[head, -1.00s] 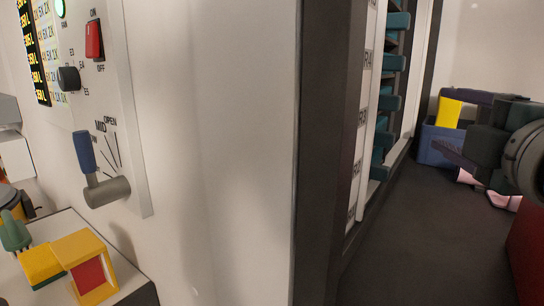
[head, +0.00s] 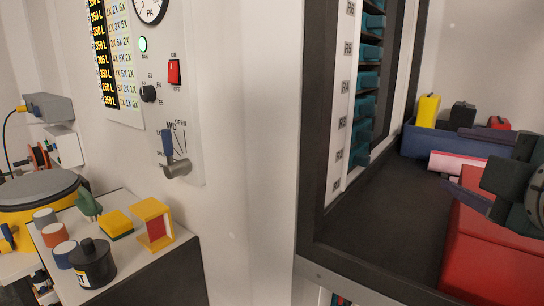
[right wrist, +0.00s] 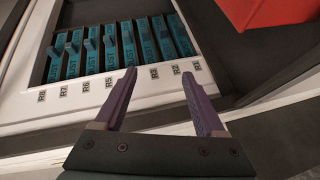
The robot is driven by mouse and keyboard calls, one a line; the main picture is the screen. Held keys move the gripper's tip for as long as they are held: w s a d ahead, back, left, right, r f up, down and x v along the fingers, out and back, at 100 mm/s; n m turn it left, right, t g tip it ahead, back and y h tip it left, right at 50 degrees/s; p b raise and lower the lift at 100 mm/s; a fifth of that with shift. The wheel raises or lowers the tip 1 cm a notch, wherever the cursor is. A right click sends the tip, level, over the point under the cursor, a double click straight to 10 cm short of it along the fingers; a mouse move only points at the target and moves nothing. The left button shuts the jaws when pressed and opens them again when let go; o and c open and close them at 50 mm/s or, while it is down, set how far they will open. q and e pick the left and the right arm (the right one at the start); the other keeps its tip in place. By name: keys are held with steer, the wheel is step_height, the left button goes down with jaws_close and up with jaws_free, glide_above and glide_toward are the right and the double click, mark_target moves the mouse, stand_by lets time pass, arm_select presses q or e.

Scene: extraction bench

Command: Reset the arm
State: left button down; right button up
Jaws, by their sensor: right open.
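My right gripper (head: 453,157) is at the right edge of the head view, over the dark bench surface (head: 385,205) and near a red box (head: 490,255). Its two purple fingers are spread apart with nothing between them. In the right wrist view the open gripper (right wrist: 160,74) points toward a rack of teal slotted pieces (right wrist: 125,45) with labels along a white strip, clear of it as far as I can tell. My left gripper is not in view.
A blue bin (head: 425,142) with yellow, black and red items stands at the back right; a pink piece (head: 455,162) lies by it. A wall panel (head: 190,100) has a red switch and a blue-handled lever. A side table (head: 125,260) holds jars and blocks.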

steer(key=s+a+r+m+g+p, duration=0.1)
steer(key=s+r+m+g+p, duration=0.3)
steer(key=s+p, duration=0.5)
steer(key=s+a+r+m+g+y+p, duration=0.1)
steer(key=s+r+m+g+p, duration=0.3)
steer(key=s+r+p, duration=0.4)
steer(key=s+a+r+m+g+p, duration=0.3)
steer(key=s+r+p, duration=0.4)
steer(key=p, duration=1)
steer(key=s+m+g, duration=0.1)
steer(key=s, duration=0.2)
steer(key=shift+m+y, duration=0.3)
steer(key=shift+s+a+r, duration=0.1)
